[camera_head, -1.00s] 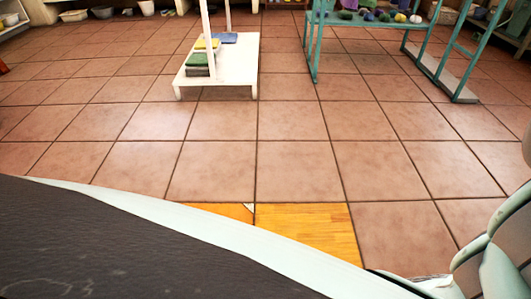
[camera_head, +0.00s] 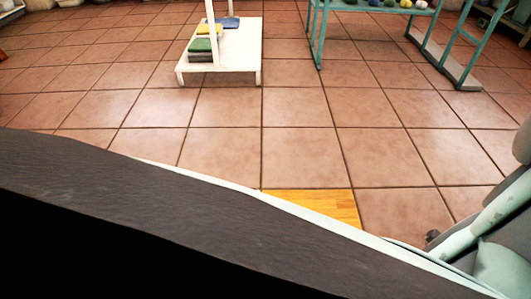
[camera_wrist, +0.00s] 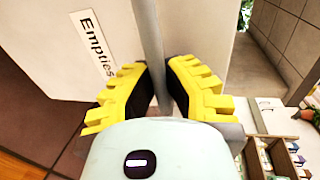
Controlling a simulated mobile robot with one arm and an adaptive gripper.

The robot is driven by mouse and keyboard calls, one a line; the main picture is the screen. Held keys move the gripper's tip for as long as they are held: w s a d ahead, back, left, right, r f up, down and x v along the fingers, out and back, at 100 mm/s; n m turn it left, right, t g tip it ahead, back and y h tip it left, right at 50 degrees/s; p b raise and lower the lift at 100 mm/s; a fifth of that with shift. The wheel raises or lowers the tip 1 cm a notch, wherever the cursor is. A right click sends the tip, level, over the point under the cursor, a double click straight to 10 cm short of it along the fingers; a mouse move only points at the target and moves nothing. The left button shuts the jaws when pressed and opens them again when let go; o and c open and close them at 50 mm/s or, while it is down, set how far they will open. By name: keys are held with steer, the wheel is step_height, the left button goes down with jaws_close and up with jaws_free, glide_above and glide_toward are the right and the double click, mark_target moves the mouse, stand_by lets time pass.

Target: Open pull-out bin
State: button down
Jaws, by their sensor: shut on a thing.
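In the wrist view, a white panel (camera_wrist: 100,62) carries a label reading "Empties" (camera_wrist: 91,42). A grey bar handle (camera_wrist: 148,32) runs in front of this panel. My gripper (camera_wrist: 158,76), with yellow ridged fingers and dark pads, is shut on the handle, one finger on each side of it. I cannot see how far the bin is pulled out. The labelled panel and my gripper do not show in the head view.
A white stand (camera_head: 245,50) with folded cloths and a teal table (camera_head: 350,10) stand beyond open tiled floor (camera_head: 300,125). A wooden patch (camera_head: 320,206) lies nearer, partly covered by a dark, pale-edged surface in the foreground. A crate (camera_wrist: 285,158) with items shows at lower right in the wrist view.

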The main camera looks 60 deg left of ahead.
stand_by(0.3)
steer(key=c, duration=1)
jaws_free()
steer(key=shift+a, duration=0.1)
